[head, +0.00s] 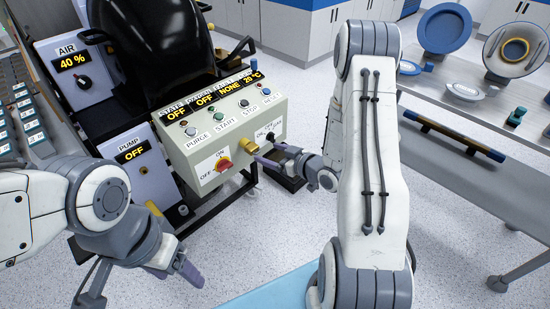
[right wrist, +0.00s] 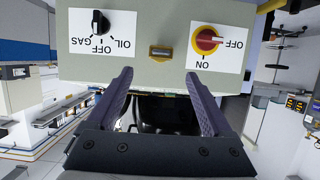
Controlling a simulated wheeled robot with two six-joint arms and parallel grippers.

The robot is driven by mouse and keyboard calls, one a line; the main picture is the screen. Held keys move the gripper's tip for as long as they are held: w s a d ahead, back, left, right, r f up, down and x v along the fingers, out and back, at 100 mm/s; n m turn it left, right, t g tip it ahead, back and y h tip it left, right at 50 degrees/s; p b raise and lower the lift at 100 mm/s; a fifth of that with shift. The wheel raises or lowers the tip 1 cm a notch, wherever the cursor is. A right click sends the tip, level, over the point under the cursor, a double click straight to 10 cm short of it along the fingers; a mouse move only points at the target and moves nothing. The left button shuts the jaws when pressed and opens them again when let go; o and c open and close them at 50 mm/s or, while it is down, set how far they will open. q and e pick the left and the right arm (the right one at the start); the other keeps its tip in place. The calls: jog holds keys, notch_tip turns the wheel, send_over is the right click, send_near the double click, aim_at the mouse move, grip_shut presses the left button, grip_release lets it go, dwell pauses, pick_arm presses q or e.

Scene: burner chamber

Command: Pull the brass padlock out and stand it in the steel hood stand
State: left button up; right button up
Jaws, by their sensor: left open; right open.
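The brass padlock (head: 250,147) is on the front of the white control box (head: 205,160), between the red and yellow OFF/ON knob and the oil/gas selector. In the right wrist view, which is upside down, the padlock (right wrist: 160,53) shows ahead, between the fingertips' lines. My right gripper (head: 272,155) is open and empty, its purple fingers pointing at the padlock; I see no grip on it. My left gripper (head: 188,272) is open and empty, low in front of the pump panel. I cannot tell which item is the steel hood stand.
My right arm stands between box and bench. Black machinery is behind the box.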

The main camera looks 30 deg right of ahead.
aim_at(256, 149)
jog(key=x, duration=0.8)
jog(key=shift+w+f, duration=0.1)
jog(key=shift+w, duration=0.05)
grip_shut()
jog(key=shift+a, duration=0.1)
jog(key=shift+s+d, duration=0.25)
jog(key=shift+s, duration=0.3)
dwell(1.6)
jog(key=c, duration=0.9)
grip_release()
jog(key=shift+c, duration=0.2)
grip_shut()
